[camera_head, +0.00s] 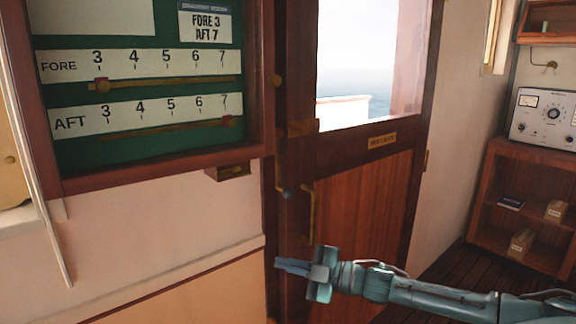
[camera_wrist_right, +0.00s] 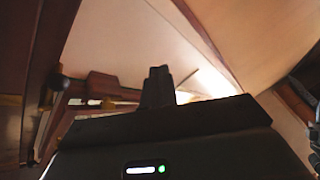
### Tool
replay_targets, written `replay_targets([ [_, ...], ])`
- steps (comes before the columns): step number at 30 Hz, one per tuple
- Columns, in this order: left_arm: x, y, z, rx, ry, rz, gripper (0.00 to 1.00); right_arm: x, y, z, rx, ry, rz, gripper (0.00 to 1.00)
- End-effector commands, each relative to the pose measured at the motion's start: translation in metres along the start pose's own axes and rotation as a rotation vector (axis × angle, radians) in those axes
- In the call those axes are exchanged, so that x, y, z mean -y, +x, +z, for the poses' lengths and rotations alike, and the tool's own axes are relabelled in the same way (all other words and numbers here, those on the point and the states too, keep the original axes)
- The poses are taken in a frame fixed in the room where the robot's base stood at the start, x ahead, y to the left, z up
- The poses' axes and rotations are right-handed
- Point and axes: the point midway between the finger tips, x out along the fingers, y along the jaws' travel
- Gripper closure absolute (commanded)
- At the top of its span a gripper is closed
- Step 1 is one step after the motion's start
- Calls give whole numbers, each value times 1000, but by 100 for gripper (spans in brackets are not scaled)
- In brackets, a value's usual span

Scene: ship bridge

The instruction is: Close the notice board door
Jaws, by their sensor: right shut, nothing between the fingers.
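The notice board (camera_head: 150,182) is on the wall at upper left in the head view, with a brown frame and green backing. It carries FORE and AFT scales with sliders. A thin, pale and brown panel edge (camera_head: 35,185) stands out at its left side; it looks like the board's door, swung open and seen nearly edge-on. My right gripper (camera_head: 278,263) is shut and empty, low and right of the board, in front of the wooden door, apart from the board. Its dark fingers show in the wrist view (camera_wrist_right: 157,72). My left gripper is out of view.
A wooden door (camera_head: 362,200) with a window and brass handle (camera_head: 309,212) stands right of the board. A small brown block (camera_head: 229,172) juts out below the board. A shelf unit (camera_head: 525,205) with a radio (camera_head: 545,118) stands at far right.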

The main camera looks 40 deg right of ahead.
Motion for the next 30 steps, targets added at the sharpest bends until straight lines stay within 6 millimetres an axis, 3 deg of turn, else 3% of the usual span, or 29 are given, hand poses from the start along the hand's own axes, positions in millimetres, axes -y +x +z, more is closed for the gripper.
replay_targets([
  [7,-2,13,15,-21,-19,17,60,-101,-28,-13,-103,-284,-19,100],
  [12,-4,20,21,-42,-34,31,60,-176,-69,-46,-155,-495,-39,100],
  [15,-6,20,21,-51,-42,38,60,-202,-88,-64,-168,-569,-48,100],
  [20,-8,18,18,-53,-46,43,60,-218,-99,-78,-177,-614,-55,100],
  [30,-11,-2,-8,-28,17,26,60,-220,-61,-89,-183,-609,-51,100],
])
